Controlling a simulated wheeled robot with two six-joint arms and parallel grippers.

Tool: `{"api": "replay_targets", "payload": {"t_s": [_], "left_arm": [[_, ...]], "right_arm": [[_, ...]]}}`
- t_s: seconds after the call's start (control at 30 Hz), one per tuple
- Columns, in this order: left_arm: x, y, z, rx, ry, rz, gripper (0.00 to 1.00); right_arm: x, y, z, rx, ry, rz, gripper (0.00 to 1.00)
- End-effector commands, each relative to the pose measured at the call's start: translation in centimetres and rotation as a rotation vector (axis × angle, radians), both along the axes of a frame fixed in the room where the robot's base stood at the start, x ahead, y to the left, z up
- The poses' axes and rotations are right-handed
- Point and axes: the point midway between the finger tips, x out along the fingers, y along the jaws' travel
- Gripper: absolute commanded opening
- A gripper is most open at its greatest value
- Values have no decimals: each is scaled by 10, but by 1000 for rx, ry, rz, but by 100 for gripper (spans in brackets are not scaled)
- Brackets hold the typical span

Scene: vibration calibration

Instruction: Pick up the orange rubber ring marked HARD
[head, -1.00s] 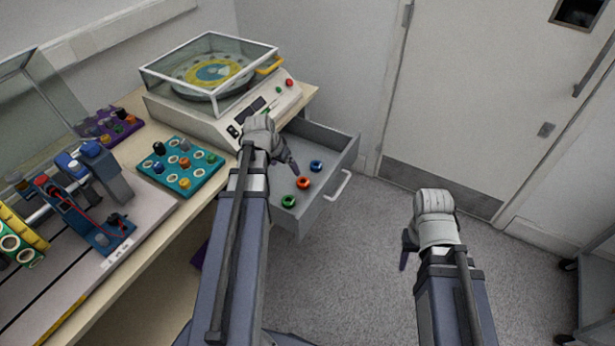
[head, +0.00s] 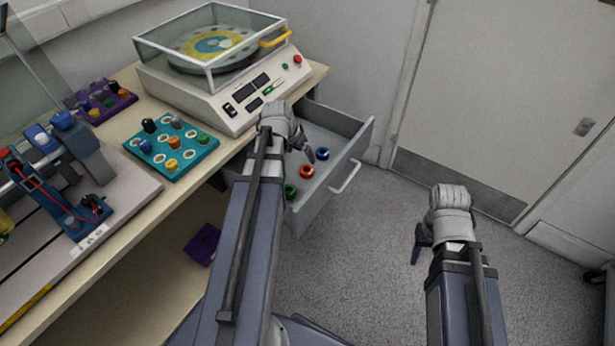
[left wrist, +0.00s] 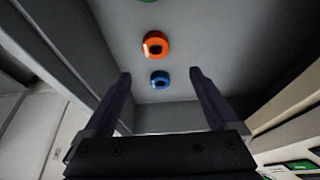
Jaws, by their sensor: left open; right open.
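The orange ring (head: 307,171) lies on the floor of the open grey drawer (head: 345,150). No marking on it can be read. A blue ring (head: 322,153) lies behind it and a green ring (head: 290,191) in front. My left gripper (head: 309,155) is over the drawer, close to the orange ring, open and empty. In the left wrist view the orange ring (left wrist: 155,45) shows beyond the two spread fingers (left wrist: 161,75), with the blue ring (left wrist: 160,79) nearer, between the fingertips. My right gripper (head: 418,250) hangs over the floor at the right, away from the drawer.
The bench bears a glass-covered turntable machine (head: 215,75), a teal tray (head: 200,152) of coloured parts, a purple tray (head: 125,100) and a blue clamp rig (head: 75,160). The drawer walls stand close around my left gripper.

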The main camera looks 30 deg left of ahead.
Motion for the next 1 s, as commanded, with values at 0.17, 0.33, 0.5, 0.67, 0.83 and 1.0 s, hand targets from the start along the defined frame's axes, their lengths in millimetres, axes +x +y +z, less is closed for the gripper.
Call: {"api": "replay_targets", "payload": {"t_s": [0.17,0.33,0.5,0.67,0.83,1.0], "left_arm": [[0,0,-13,0,0,0,94],[1,0,-15,0,0,0,94],[6,-1,-29,0,0,0,94],[10,-1,-39,0,0,0,94],[9,-2,-38,0,0,0,94],[11,-4,-52,0,0,-1,94]], "right_arm": [[0,0,-13,0,0,0,50],[0,0,-15,0,0,0,50],[0,0,-29,0,0,0,50],[0,0,-39,0,0,0,50],[0,0,-38,0,0,0,50],[0,0,-52,0,0,0,50]]}}
